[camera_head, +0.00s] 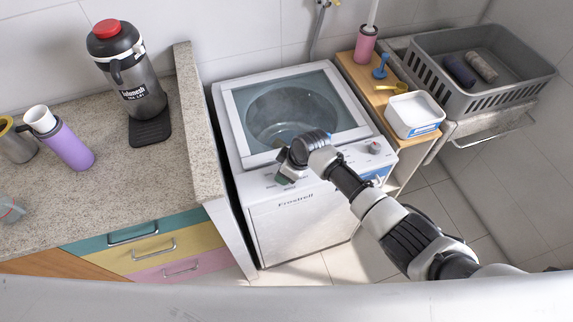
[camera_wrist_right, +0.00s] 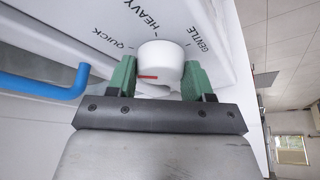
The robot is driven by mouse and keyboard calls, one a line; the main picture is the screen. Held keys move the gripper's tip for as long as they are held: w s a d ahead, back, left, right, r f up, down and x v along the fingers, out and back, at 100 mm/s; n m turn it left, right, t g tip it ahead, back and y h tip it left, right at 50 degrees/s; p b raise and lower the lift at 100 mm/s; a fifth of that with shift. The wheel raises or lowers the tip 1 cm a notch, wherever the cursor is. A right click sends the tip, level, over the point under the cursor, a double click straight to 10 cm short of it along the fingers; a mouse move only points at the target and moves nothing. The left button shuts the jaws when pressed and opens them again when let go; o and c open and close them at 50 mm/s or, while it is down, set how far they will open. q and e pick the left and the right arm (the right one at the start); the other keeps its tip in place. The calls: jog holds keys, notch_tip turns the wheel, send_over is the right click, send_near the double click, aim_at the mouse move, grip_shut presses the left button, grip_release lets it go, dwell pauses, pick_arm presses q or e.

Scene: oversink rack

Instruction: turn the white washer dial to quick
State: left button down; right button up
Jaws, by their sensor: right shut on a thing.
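The white washer (camera_head: 305,205) stands in the middle of the head view, with its glass lid closed. In the right wrist view its white dial (camera_wrist_right: 163,60) sits on the white panel, with a red mark on its side facing the camera, toward the left. The labels QUICK (camera_wrist_right: 111,40), HEAVY and GENTLE are printed around it, from left to right. My right gripper (camera_wrist_right: 158,85) has its green fingers on both sides of the dial, shut on it. In the head view the right gripper (camera_head: 287,170) is over the front panel and hides the dial. My left gripper is out of view.
A blue bar (camera_wrist_right: 45,85) runs left of the dial in the wrist view. Another knob (camera_head: 374,147) is on the panel's right. A stone counter (camera_head: 100,200) with a large jug (camera_head: 127,80) is left; a wooden shelf (camera_head: 375,85) and grey basket (camera_head: 432,75) are right.

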jog(key=shift+r+m+t+h+p, duration=0.15)
jog(key=shift+m+t+p, duration=0.15)
jog(key=shift+m+p, duration=0.35)
jog(key=shift+m+t+h+p, duration=0.15)
jog(key=shift+m+t+p, duration=0.15)
jog(key=shift+m, duration=0.55)
jog(key=o, duration=0.9)
jog(key=v, duration=1)
jog(key=shift+s+r, duration=0.2)
jog(key=shift+r, duration=0.1)
